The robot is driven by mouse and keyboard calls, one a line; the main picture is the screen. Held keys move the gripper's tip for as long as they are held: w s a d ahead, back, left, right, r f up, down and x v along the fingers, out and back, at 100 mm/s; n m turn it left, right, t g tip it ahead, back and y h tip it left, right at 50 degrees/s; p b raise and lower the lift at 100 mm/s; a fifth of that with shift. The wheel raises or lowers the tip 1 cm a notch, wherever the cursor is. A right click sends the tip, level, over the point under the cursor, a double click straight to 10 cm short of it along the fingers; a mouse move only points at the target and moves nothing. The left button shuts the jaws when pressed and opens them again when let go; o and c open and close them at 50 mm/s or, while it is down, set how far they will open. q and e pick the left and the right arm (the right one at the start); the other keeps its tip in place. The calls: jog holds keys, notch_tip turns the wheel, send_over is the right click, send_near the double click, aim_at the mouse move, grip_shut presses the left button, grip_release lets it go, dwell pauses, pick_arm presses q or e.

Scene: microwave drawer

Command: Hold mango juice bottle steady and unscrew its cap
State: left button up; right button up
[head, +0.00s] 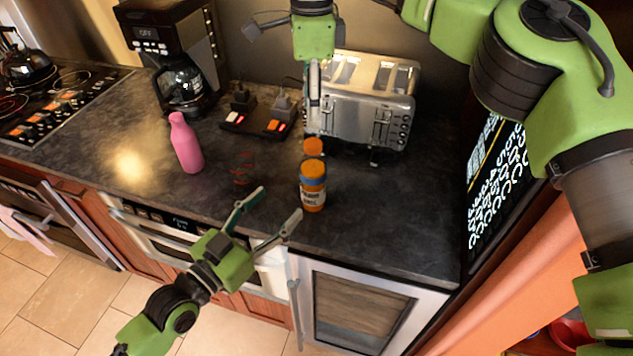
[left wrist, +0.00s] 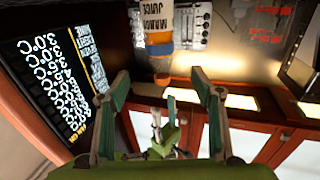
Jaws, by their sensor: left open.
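The mango juice bottle (head: 313,192) stands upright on the dark counter, with an orange body, a dark band and a white label. A separate-looking orange round piece (head: 313,147) shows just above its top. I cannot tell if it is the cap lifted off or something behind. My left gripper (head: 276,207) is open and empty, just left of and in front of the bottle, its fingers reaching toward it. In the left wrist view the bottle (left wrist: 154,20) lies beyond the open fingertips (left wrist: 160,77). My right gripper (head: 314,105) points down above the bottle; its finger opening is unclear.
A steel toaster (head: 350,105) stands close behind the bottle. A pink bottle (head: 185,145) stands to the left. A switch panel (head: 255,122) and a coffee maker (head: 172,55) are at the back. The counter's front edge is near my left gripper.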

aim_at(305, 177)
pick_arm(q)
jog(key=x, duration=1.3)
jog(key=shift+w+d, duration=0.2)
jog(key=shift+w, duration=0.15)
